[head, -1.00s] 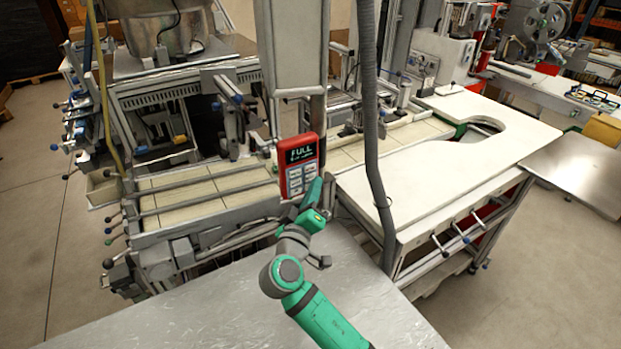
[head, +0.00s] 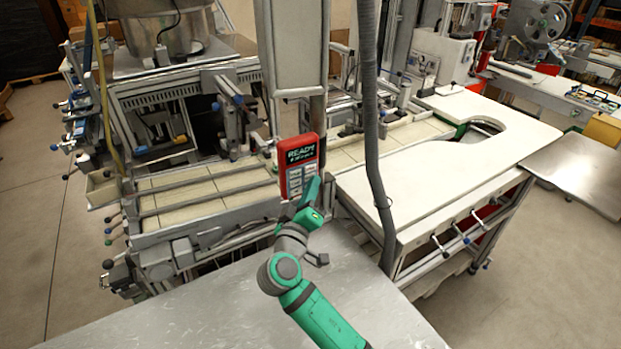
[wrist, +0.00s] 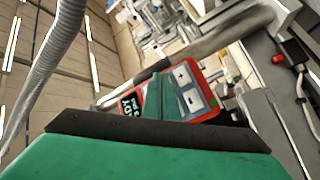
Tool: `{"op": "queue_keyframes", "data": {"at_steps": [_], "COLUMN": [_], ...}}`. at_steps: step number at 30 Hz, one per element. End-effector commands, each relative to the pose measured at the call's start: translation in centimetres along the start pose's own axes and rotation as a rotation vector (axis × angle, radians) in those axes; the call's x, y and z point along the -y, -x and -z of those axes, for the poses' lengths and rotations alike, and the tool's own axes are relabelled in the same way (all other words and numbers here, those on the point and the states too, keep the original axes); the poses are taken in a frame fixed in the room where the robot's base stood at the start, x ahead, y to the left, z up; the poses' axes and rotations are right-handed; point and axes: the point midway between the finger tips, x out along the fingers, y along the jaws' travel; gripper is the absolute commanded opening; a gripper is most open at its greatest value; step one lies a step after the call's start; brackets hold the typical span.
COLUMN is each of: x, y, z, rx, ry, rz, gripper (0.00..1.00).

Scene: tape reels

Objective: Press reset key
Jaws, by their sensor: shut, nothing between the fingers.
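A red control panel (head: 283,172) stands upright in front of the post in the head view. Its dark screen (head: 300,154) reads READY, with a smaller line below that I cannot make out. Pale keys (head: 295,180) sit under the screen; their labels are too small to read there, so I cannot tell which is the reset key. My gripper (head: 314,184) is shut and empty at the lower right of the panel, over part of the keys. Whether it touches a key is unclear. In the wrist view, my gripper's green tip covers part of the panel (wrist: 213,113) beside its pale keys.
A grey hose (head: 370,150) hangs close to the right of the panel. A tiled conveyor bed (head: 220,185) runs behind it, and a white worktop (head: 430,180) lies to the right. A bare metal table (head: 200,315) is below my arm.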

Motion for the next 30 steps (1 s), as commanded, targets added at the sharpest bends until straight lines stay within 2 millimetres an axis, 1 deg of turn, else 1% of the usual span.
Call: {"op": "queue_keyframes", "data": {"at_steps": [12, 23, 30], "x": [-0.7, -0.9, -1.9], "y": [1.1, 1.3, 2.6], "z": [-0.8, -1.0, -2.0], "rx": [0.0, 0.001, 0.003], "ry": [-0.002, -0.001, -0.002], "rz": [0.001, 0.0, 0.0], "gripper": [0.0, 0.0, 0.0]}}
